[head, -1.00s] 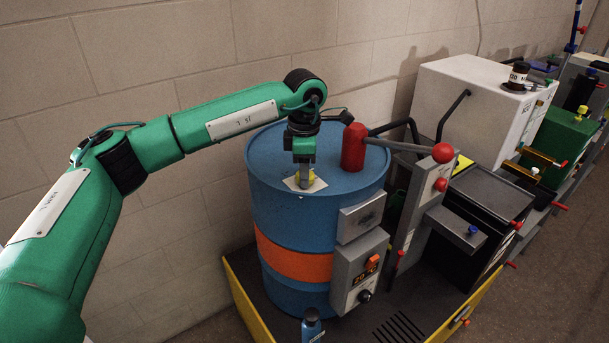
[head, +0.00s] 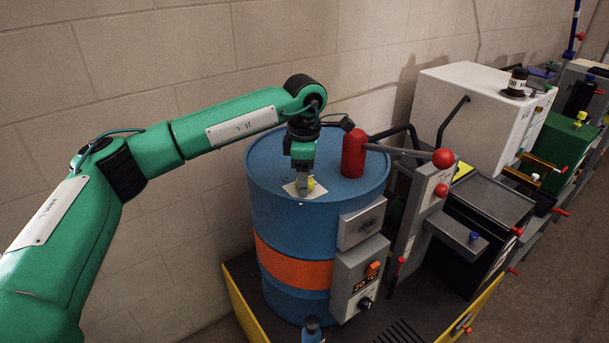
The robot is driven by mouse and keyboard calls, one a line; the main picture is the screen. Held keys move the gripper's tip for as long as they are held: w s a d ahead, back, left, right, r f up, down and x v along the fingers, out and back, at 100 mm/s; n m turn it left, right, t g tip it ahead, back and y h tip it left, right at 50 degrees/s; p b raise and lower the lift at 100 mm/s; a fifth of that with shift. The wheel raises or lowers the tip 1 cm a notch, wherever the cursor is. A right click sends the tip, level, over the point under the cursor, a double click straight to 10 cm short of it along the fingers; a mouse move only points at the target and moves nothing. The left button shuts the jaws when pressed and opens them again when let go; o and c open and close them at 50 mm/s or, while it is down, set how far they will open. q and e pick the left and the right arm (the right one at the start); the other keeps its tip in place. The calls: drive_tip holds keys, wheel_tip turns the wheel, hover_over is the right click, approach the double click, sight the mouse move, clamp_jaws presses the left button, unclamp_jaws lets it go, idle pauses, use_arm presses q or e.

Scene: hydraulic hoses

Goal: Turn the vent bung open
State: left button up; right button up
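The vent bung is a small yellow piece (head: 310,184) on a pale square plate (head: 292,189) on top of the blue drum (head: 290,222). My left gripper (head: 305,187) points straight down over the bung, with its fingers at the bung's height. The fingers hide much of the bung, and I cannot tell whether they are closed on it or only around it. My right gripper is not in the head view.
A red cylinder (head: 353,152) stands on the drum lid just right of my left gripper. A grey lever with a red ball (head: 443,158) reaches out beside it. A control box (head: 360,280) is on the drum's front. A block wall is behind.

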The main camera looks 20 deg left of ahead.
use_arm(q)
drive_tip(key=shift+r, duration=0.1)
wheel_tip(320, 180, up, 14)
drive_tip(key=b, duration=0.2)
drive_tip(key=shift+f, duration=0.2)
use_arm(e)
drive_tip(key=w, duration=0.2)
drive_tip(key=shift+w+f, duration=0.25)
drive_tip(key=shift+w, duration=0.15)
